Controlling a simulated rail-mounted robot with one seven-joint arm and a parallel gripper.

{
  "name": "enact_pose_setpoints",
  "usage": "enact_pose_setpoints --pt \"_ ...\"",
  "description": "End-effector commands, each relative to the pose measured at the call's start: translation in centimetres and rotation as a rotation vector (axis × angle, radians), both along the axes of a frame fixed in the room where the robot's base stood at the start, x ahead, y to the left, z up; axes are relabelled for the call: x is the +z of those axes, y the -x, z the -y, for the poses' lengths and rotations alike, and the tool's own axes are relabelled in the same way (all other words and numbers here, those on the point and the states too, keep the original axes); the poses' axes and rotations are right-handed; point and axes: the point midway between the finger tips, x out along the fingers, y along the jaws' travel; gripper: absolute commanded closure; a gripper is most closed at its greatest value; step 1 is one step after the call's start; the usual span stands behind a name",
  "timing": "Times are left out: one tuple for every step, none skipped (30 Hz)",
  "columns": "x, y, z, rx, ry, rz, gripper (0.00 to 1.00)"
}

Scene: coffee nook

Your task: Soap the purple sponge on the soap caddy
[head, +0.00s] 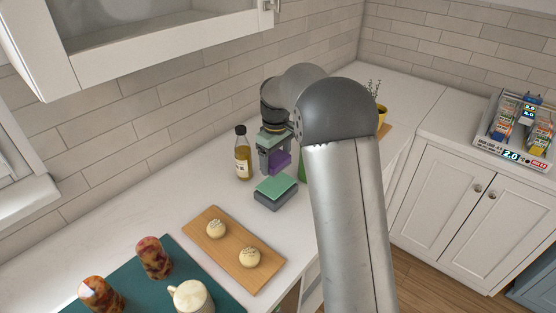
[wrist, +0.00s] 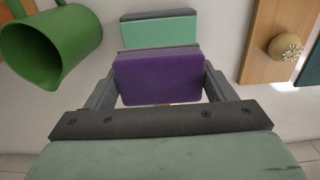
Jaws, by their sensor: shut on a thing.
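The purple sponge (head: 280,162) is held between the fingers of my gripper (head: 272,165). In the wrist view the purple sponge (wrist: 158,78) sits squarely between the two fingers of my gripper (wrist: 160,88). The soap caddy is a dark grey base (head: 268,202) with a pale green top (head: 276,187). It stands on the counter just below and in front of the sponge, with a gap between them in the head view. In the wrist view the soap caddy (wrist: 160,32) shows beyond the sponge, its near edge partly hidden.
A bottle of yellow liquid (head: 243,157) stands left of my gripper. A wooden board (head: 232,249) with two round pale items lies in front of the caddy. A green mug (wrist: 50,42) is close by in the wrist view. My arm hides part of the counter.

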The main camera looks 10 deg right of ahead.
Motion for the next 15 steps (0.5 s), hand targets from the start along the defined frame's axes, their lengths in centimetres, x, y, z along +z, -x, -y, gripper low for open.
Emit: enact_pose_setpoints --pt "-0.5 0.0 0.0 0.000 0.000 0.000 0.42" --pt "-0.7 0.0 0.0 0.000 0.000 0.000 0.42" --pt "-1.0 0.0 0.0 0.000 0.001 -0.001 0.42" --pt "-1.3 0.0 0.0 0.000 0.001 -0.001 0.42" --pt "-1.6 0.0 0.0 0.000 0.001 -0.001 0.42" --pt "-2.0 0.1 0.0 0.000 0.001 -0.001 0.42" --pt "-2.3 0.1 0.0 0.001 0.001 -0.001 0.42" --pt "-2.6 0.1 0.0 0.001 0.001 -0.001 0.42" --pt "-3.1 0.1 0.0 0.001 0.001 -0.001 0.42" --pt "-3.4 0.1 0.0 0.001 0.001 -0.001 0.42" --pt "-3.8 0.1 0.0 0.001 0.000 -0.001 0.42" --pt "-4.2 0.1 0.0 0.001 0.000 -0.002 0.42" --pt "-4.5 0.1 0.0 0.001 0.000 -0.002 0.42" --pt "-4.8 0.1 0.0 0.001 0.000 -0.002 0.42" --pt "-5.1 0.1 0.0 0.001 0.000 -0.002 0.42"
